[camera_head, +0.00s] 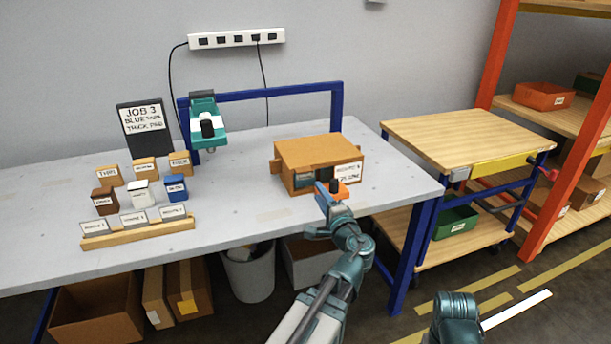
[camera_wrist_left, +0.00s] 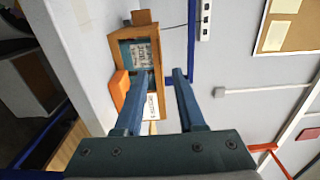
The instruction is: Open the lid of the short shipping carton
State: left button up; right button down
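The brown carton (camera_head: 318,152) sits on the right part of the grey bench, its top panel in place in the head view. Its near side has a white label and a dark recess. In the left wrist view the carton (camera_wrist_left: 117,48) appears turned, its brown rim around a blue-teal inside with a printed label. My right gripper is out of view.
An orange item (camera_wrist_left: 119,88) lies beside the carton, close to my left fingers. A teal device (camera_head: 207,125), small labelled boxes (camera_head: 142,190) and a job sign (camera_head: 146,124) stand farther left. A blue frame (camera_head: 270,94) rises behind. A wooden cart (camera_head: 460,137) stands right.

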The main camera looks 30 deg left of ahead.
aim_at(305, 172)
pick_arm(q)
jog(key=x, duration=1.2)
jog(key=shift+a, duration=0.1)
grip_shut()
dwell(1.0)
